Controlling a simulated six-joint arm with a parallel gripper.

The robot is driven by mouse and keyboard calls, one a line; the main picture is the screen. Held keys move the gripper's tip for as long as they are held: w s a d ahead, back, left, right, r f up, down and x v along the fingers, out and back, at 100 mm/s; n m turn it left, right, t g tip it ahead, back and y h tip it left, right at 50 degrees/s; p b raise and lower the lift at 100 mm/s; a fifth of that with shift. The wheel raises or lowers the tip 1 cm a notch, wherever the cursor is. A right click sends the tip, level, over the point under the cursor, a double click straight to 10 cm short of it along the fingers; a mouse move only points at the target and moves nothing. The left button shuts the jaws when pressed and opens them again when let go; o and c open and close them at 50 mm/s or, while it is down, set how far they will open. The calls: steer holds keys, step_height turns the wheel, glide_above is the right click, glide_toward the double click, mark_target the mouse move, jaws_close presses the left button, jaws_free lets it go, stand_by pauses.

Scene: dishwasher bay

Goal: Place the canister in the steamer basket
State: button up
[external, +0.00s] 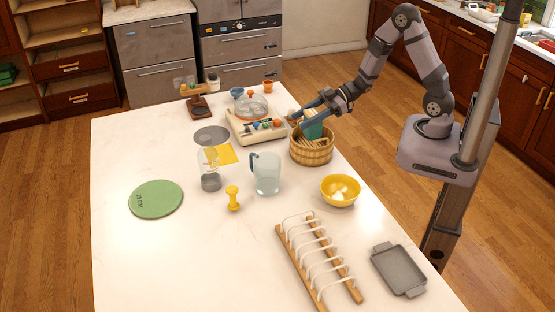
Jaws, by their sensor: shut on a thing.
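The teal canister (313,130) is at the mouth of the steamer basket (311,158), a round wooden tub on the counter's right side. The canister looks tilted, with its lower end at or just inside the rim. I cannot tell if it touches the basket floor. My gripper (300,116) reaches in from the upper right and is shut on the canister's upper part. The fingers hide some of the canister's top.
A cream board game with a clear dome (252,108) stands close left of the basket. A glass pitcher (266,175) and a yellow bowl (340,191) are in front. A wooden rack (318,262) and grey tray (398,269) lie nearer. The counter's left side is mostly clear around a green disc (155,199).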

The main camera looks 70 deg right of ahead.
mark_target(312, 132)
steer(key=shift+f, duration=2.05)
steer(key=shift+f, duration=0.2)
steer(key=o, duration=1.2)
steer(key=shift+r, duration=0.15)
